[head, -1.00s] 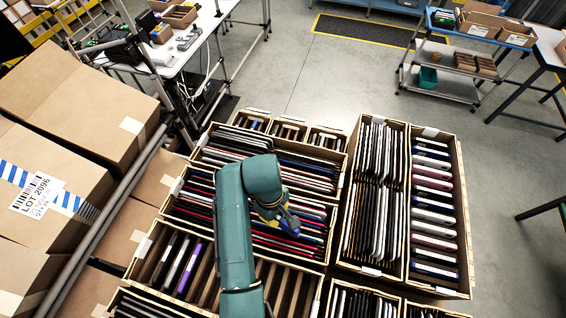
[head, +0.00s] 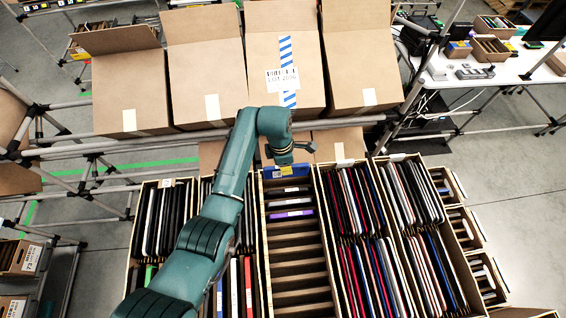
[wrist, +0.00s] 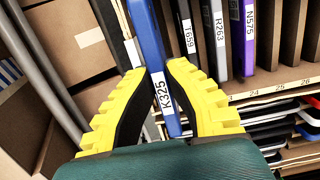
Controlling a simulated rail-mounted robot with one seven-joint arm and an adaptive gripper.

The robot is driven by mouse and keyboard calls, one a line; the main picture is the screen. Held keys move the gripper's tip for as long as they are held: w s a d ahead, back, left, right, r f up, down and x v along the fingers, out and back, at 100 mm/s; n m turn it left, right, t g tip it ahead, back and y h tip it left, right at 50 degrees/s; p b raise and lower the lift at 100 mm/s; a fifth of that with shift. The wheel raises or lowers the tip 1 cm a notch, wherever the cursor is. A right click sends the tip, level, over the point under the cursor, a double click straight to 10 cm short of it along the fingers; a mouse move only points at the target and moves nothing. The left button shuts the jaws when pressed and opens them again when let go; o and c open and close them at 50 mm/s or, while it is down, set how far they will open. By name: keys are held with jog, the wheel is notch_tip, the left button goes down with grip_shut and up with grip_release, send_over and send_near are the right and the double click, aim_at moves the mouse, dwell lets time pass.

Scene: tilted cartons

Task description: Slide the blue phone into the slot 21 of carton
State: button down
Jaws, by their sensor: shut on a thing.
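The blue phone (wrist: 147,38), with a white label, is gripped between the yellow fingertips of my gripper (wrist: 160,103) in the wrist view. In the head view the phone (head: 298,170) and my gripper (head: 280,171) are at the far end of the middle carton (head: 262,235). Printed slot numbers 24, 25 and 26 show on the carton's edge (wrist: 270,90). I cannot read the number 21 or tell how deep the phone sits.
Cartons of tightly packed phones stand on both sides, including the right one (head: 360,240). Big cardboard boxes (head: 205,85) stand behind a grey rail (head: 150,140). The near part of the middle carton has empty slots (head: 300,270).

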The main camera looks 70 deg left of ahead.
aim_at(286, 177)
jog(key=shift+w+f+b, duration=0.1)
jog(key=shift+f+b, duration=0.25)
jog(key=shift+f, duration=0.75)
notch_tip(286, 177, down, 3)
jog(key=b, duration=0.2)
jog(key=shift+r+b, duration=0.1)
jog(key=shift+b, duration=0.25)
jog(key=shift+f+b, duration=1.15)
jog(key=shift+f, duration=0.8)
jog(key=shift+f, duration=0.3)
jog(key=c, duration=1.2)
grip_release()
jog(key=shift+o, duration=0.2)
jog(key=shift+d, duration=0.1)
jog(key=r, duration=0.4)
jog(key=s+r, duration=0.1)
jog(key=r, duration=0.7)
jog(key=shift+s, duration=0.25)
